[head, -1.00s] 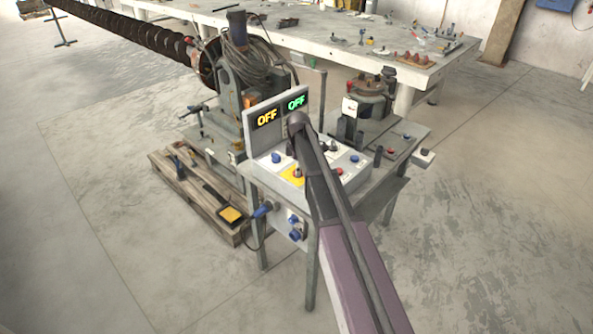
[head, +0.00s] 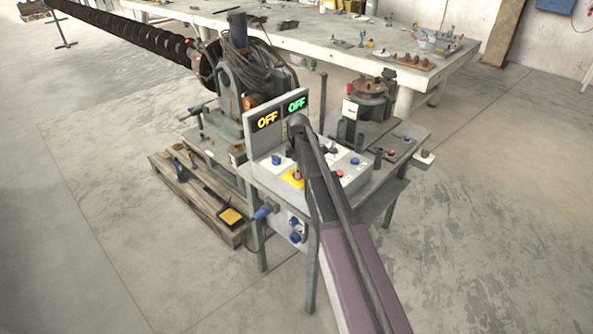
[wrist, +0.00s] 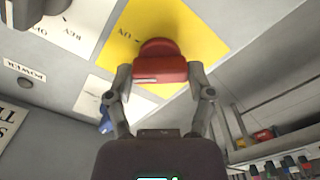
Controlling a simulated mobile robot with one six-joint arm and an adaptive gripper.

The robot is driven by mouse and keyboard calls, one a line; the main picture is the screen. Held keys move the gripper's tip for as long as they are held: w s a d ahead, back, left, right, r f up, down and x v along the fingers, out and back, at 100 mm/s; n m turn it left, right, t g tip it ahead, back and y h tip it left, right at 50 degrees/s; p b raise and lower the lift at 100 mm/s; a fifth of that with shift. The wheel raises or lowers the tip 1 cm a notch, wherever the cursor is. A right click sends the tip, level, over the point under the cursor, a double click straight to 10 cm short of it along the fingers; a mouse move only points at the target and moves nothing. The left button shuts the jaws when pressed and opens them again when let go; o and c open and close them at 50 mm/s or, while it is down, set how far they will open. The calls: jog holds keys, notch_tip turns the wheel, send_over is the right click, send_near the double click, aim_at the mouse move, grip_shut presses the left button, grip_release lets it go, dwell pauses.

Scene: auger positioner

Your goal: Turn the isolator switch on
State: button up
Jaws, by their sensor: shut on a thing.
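The isolator switch (wrist: 158,48) is a red rotary knob on a yellow plate (wrist: 195,32) in the wrist view. My gripper (wrist: 160,76) has one finger on each side of the knob and is shut on it. In the head view the yellow plate (head: 292,179) shows at the front of the control box, and my arm hides much of the knob and fingers. The display panel (head: 281,133) behind the box reads OFF in yellow and OFF in green.
The control box (head: 352,181) also carries a blue knob (head: 276,159) and a red button. A pallet (head: 207,205) lies on the floor at the left. A long workbench (head: 330,40) stands behind. The floor at right is clear.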

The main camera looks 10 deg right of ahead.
jog(key=shift+s, duration=0.2)
jog(key=m, duration=0.3)
jog(key=shift+d+m, duration=0.1)
jog(key=shift+m, duration=2.5)
jog(key=o, duration=1.1)
jog(key=shift+w, duration=0.1)
